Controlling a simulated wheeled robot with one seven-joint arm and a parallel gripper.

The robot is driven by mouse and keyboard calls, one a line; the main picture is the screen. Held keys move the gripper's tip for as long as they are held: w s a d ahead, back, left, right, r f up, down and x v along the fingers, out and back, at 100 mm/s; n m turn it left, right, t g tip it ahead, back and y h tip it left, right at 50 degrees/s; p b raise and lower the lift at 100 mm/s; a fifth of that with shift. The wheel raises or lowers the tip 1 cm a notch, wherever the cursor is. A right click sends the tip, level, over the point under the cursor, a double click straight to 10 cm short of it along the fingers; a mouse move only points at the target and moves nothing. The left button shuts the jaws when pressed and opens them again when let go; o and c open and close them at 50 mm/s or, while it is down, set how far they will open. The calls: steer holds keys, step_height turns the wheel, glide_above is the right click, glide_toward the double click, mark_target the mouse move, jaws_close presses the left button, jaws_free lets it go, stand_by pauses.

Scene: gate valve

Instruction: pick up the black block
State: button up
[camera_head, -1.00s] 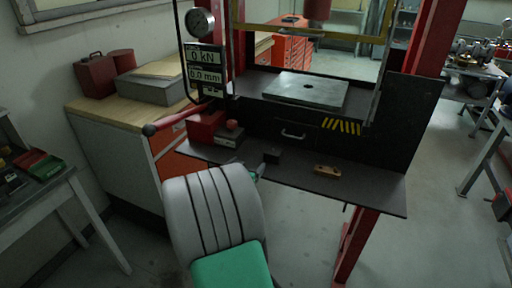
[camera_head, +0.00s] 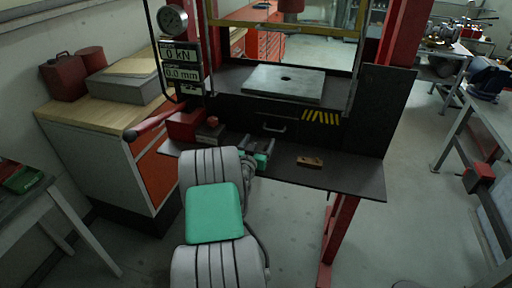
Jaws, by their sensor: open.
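My gripper (camera_head: 259,143) is over the dark shelf (camera_head: 350,180) of the press, with its grey fingers apart and pointing away from me. Its green wrist part shows just behind the fingers. I cannot clearly pick out the black block now; the gripper covers the spot where it stood on the shelf. I cannot tell whether it is between the fingers or touching them.
A brown wooden piece (camera_head: 310,161) lies on the shelf, right of my gripper. A red box (camera_head: 186,124) and a small dark box (camera_head: 210,133) stand on the left. A grey plate (camera_head: 285,83) lies behind on the press bed. The shelf's right end is clear.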

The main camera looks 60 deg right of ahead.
steer(key=shift+a, duration=0.1)
jaws_close()
stand_by(0.8)
steer(key=shift+w+r, duration=0.1)
steer(key=shift+r, duration=0.05)
